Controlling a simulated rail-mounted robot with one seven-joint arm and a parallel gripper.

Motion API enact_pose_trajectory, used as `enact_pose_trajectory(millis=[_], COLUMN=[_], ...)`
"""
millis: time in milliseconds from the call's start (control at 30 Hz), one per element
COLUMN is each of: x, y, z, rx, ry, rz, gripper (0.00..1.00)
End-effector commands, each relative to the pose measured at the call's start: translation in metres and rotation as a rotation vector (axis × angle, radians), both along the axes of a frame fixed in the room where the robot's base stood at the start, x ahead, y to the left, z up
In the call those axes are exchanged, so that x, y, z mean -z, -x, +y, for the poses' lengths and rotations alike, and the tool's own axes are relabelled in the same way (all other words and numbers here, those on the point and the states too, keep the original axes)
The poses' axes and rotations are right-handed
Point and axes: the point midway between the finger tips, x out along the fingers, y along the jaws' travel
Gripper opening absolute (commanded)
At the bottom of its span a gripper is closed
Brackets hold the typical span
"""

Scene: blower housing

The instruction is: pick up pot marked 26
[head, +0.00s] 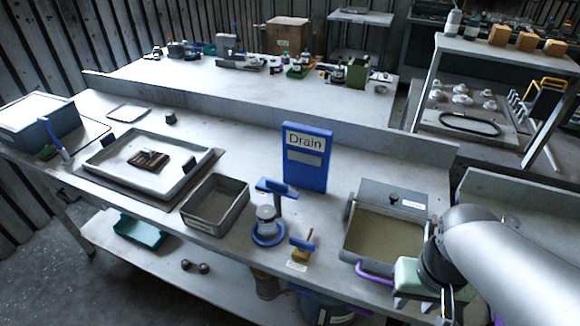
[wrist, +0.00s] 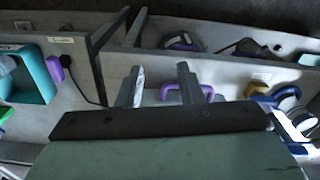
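No number 26 is legible in either view, so I cannot tell which thing is the pot. My gripper (wrist: 161,88) is open, its two grey fingers apart. In the wrist view, a purple handle (wrist: 200,88) shows beyond the fingers; I see no contact. In the head view, the gripper is at the lower right, in front of a grey box (head: 346,243) with a purple handle (head: 374,272). A small metal vessel (head: 266,214) stands in a blue stand (head: 268,238). Dark containers under the bench, including a blue-rimmed one (head: 325,305), are partly hidden.
A blue Drain sign (head: 306,160) stands behind the stand. A grey bin (head: 215,222) and a shallow tray (head: 115,180) are to the left. A small yellow-brown valve (head: 300,252) is near the front edge. The lower shelf (head: 225,285) holds a teal tray (head: 139,232).

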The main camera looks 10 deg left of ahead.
Motion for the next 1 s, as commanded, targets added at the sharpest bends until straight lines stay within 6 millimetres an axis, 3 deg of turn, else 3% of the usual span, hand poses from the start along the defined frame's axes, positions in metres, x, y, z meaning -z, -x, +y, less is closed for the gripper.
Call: enact_pose_trajectory(millis=[333,467,767,867,1000], x=[0.000,0.000,-0.001,-0.006,-0.025], y=[0.000,0.000,-0.002,-0.017,-0.063], z=[0.000,0.000,0.001,0.008,0.034], rx=[-0.001,-0.001,0.009,0.078,0.323], ry=[0.000,0.000,-0.001,-0.008,-0.029], rz=[0.000,0.000,0.000,0.003,0.015], gripper=[0.34,0.70,0.70,0.70,0.70])
